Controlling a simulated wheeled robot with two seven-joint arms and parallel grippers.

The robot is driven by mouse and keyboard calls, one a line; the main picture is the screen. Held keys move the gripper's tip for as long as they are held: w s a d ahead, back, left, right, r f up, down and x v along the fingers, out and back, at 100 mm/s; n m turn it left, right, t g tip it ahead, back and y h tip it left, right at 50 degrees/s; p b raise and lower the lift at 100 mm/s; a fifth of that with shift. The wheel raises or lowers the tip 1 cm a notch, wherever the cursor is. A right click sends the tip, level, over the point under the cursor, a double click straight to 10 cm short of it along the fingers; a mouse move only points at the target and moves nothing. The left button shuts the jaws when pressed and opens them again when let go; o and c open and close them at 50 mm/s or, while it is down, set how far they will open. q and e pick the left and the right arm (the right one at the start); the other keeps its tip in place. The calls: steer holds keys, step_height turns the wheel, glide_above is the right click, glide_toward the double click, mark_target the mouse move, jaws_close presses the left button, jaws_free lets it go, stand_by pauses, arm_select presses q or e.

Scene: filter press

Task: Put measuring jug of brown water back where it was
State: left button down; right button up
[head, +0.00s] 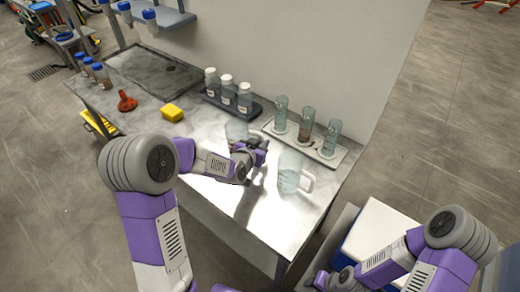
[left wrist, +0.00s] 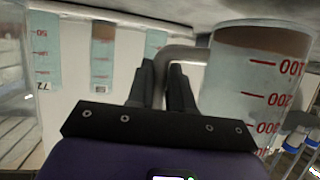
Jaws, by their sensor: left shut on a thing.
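The measuring jug of brown water (head: 236,130) is partly hidden behind my left gripper (head: 256,150) in the head view. In the left wrist view the jug (left wrist: 255,85) fills the right side, with red scale marks and a brown layer. There my left gripper (left wrist: 168,85) is shut on its grey handle. I cannot tell whether the jug touches the bench. A second, clear jug with a white handle (head: 290,178) stands to the right, near the bench front. My right gripper (head: 322,283) is at the bottom edge, its fingers unclear.
A pale rack (head: 343,155) holds three measuring cylinders, the middle one with brown contents. A dark tray (head: 215,101) of white-capped bottles stands by the wall. A yellow sponge (head: 172,113) and red funnel (head: 127,101) lie left. The bench (head: 262,222) is bare in front.

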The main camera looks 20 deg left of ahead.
arm_select(q)
step_height(320, 180, down, 2)
steer(key=shift+f, duration=0.1)
steer(key=c, duration=1.4)
jaws_free()
steer(key=o, duration=0.4)
steer(key=shift+r, duration=0.25)
steer(key=p+v, duration=0.1)
steer(key=v, duration=1.1)
